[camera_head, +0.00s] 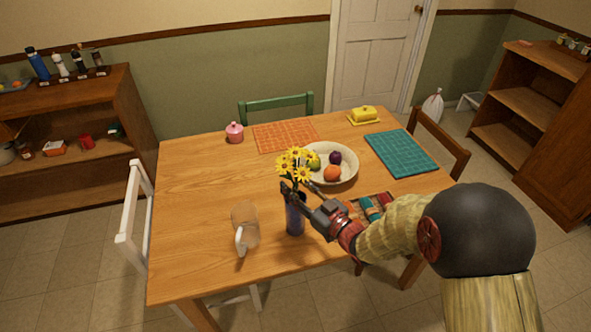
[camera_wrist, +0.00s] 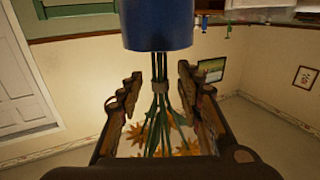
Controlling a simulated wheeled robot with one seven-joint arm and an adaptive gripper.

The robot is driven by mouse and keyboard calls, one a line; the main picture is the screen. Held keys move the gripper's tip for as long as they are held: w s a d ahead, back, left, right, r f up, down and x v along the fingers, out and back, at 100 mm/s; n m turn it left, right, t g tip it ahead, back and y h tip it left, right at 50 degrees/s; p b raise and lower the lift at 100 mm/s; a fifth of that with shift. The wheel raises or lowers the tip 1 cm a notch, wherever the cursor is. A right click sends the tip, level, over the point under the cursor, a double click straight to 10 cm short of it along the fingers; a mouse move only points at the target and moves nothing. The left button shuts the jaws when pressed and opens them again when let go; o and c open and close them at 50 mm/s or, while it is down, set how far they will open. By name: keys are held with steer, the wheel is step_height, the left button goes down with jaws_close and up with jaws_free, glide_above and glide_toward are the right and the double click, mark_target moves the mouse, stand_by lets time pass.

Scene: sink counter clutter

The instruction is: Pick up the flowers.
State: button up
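The yellow flowers (camera_head: 296,163) stand upright in a dark blue vase (camera_head: 295,217) near the front of the wooden table. In the wrist view, which looks upside down, the blue vase (camera_wrist: 157,22) is at the top. The green flower stems (camera_wrist: 160,105) run down from it to orange-yellow blooms at the bottom. My gripper (camera_head: 298,190) reaches in from the right at stem height, just above the vase. In the wrist view, my gripper (camera_wrist: 159,88) is open, with one finger on each side of the stems and a visible gap on both sides.
The left part of the table (camera_head: 190,215) is bare. Chairs surround the table.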

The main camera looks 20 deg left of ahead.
steer(key=shift+c, duration=0.8)
steer(key=c, duration=0.8)
